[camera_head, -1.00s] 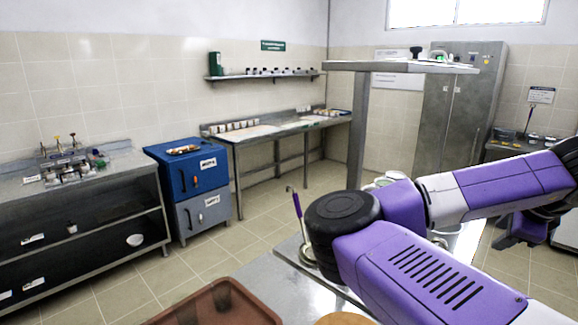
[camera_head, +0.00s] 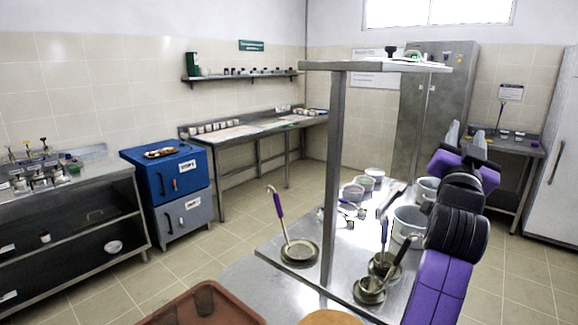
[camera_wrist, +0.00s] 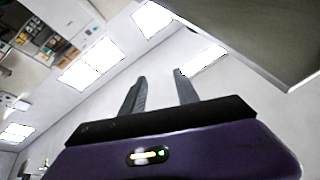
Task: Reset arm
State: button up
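My gripper (camera_head: 467,137) is at the right in the head view, raised above the steel table, with its fingers pointing up. In the wrist view my gripper (camera_wrist: 160,82) shows two grey fingers apart with nothing between them. They point toward the ceiling and its lit panels. My purple and black arm is folded upright at the right edge of the table.
The steel table (camera_head: 318,268) holds ladles (camera_head: 370,286), a purple-handled ladle (camera_head: 298,252), white pots (camera_head: 409,222) and a post with an upper shelf (camera_head: 375,66). A brown tray (camera_head: 240,308) is at the front. Open floor (camera_head: 235,235) lies left of the table.

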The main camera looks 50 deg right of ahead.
jog(key=w+a+f+n+t+y, duration=0.45)
jog(key=a+n+t, duration=0.25)
jog(key=a, duration=0.2)
jog(key=w+a+f+n+t+y, duration=0.4)
jog(key=w+a+f+n+t, duration=0.3)
jog(key=a, duration=0.3)
jog(key=s+a+f+n+t+y, duration=0.2)
jog(key=a+f+n+y, duration=0.3)
jog(key=a, duration=0.4)
jog(key=s+a+f+g+y, duration=0.6)
jog(key=s+a+f+y, duration=0.3)
jog(key=s+a+f, duration=1)
notch_tip(320, 180, down, 2)
jog(key=shift+s+a+f, duration=0.1)
jog(key=shift+s+a, duration=0.15)
jog(key=shift+s, duration=0.6)
jog(key=shift+d, duration=0.1)
